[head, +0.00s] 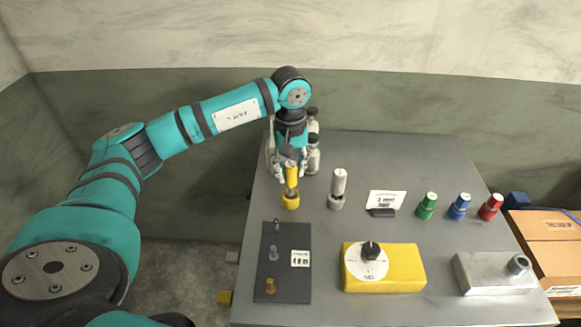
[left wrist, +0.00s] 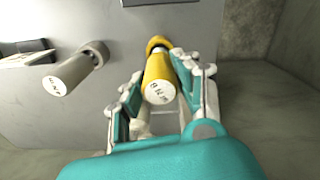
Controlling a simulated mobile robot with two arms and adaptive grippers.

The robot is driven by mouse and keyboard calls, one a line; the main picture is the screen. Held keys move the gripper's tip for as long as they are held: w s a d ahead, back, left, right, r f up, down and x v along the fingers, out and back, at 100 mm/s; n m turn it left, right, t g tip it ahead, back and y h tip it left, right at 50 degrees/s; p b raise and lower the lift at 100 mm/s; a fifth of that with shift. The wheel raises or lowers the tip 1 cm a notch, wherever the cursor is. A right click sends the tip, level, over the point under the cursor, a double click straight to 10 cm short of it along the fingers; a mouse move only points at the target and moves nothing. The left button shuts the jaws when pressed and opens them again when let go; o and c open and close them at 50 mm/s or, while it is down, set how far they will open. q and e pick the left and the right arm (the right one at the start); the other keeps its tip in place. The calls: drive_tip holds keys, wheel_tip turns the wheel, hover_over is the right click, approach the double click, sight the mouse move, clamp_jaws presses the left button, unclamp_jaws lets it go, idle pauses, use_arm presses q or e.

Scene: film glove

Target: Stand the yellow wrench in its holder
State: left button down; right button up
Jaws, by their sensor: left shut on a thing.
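The yellow wrench (head: 291,180), a short cylinder with a pale marked end cap, is upright near the table's back left. It also shows in the left wrist view (left wrist: 159,82). Its lower end meets a yellow ring-shaped holder (head: 290,202), also visible in the left wrist view (left wrist: 157,43). I cannot tell how deep it sits there. My left gripper (head: 290,168) comes down from above and is shut on the wrench, with a finger on each side (left wrist: 161,84). My right gripper is not in view.
A grey tool (head: 339,182) stands in a grey holder just right of the wrench. Bottles (head: 313,157) stand behind my gripper. A dark plate with pegs (head: 287,284), a yellow dial box (head: 405,268), a card (head: 386,199) and green, blue and red pieces (head: 427,207) occupy the table.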

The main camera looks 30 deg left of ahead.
use_arm(q)
drive_tip(key=shift+f+b, duration=0.9)
drive_tip(key=shift+f, duration=0.25)
drive_tip(key=c, duration=0.9)
unclamp_jaws()
wheel_tip(320, 180, up, 12)
drive_tip(key=shift+r, duration=0.1)
